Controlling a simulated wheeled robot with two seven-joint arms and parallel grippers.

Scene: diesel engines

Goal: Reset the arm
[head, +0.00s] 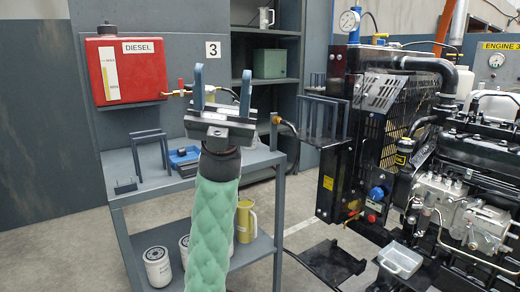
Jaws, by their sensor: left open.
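My left arm (213,215), in a green quilted sleeve, rises from the bottom of the head view. My left gripper (222,88) is at its top, with two blue-grey fingers pointing up and spread apart. The gripper appears in front of the workbench and to the right of the red diesel tank, apart from both as far as I can tell. My right gripper is not in view.
A red diesel tank (128,70) hangs above a grey workbench (150,187) at left. The black engine (460,165) fills the right. A metal tray (400,260) sits low before it. Floor shows between.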

